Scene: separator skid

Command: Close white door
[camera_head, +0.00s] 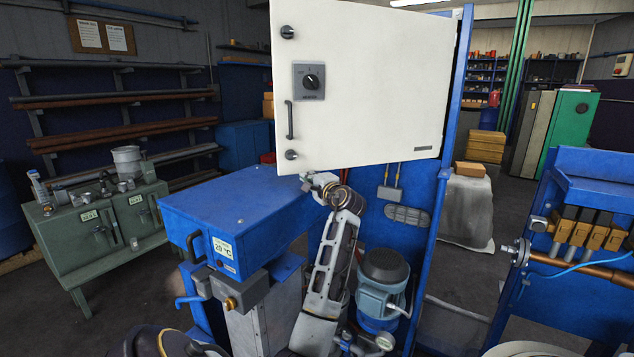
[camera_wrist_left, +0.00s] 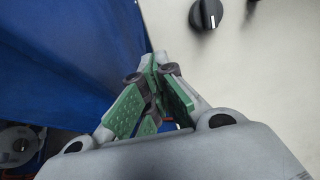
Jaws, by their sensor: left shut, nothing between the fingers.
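The white door (camera_head: 375,85) is a large flat panel on the blue frame, in the upper middle of the head view. Along its left side are a rotary switch (camera_head: 310,81), a black bar handle (camera_head: 289,119) and two round black latches. I cannot tell from this angle how far the door stands from its frame. My left gripper (camera_head: 313,181) is at the door's lower left corner; contact is unclear. In the left wrist view the gripper (camera_wrist_left: 154,65) is shut and empty, with the white door (camera_wrist_left: 265,80) and a black knob (camera_wrist_left: 206,14) to its right. My right gripper is not visible.
A blue box (camera_head: 235,205) with a temperature label stands below left of the door. A motor (camera_head: 383,285) is right of my left forearm. A green cabinet (camera_head: 105,225) is at left, a blue rack with copper pipe (camera_head: 580,268) at right.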

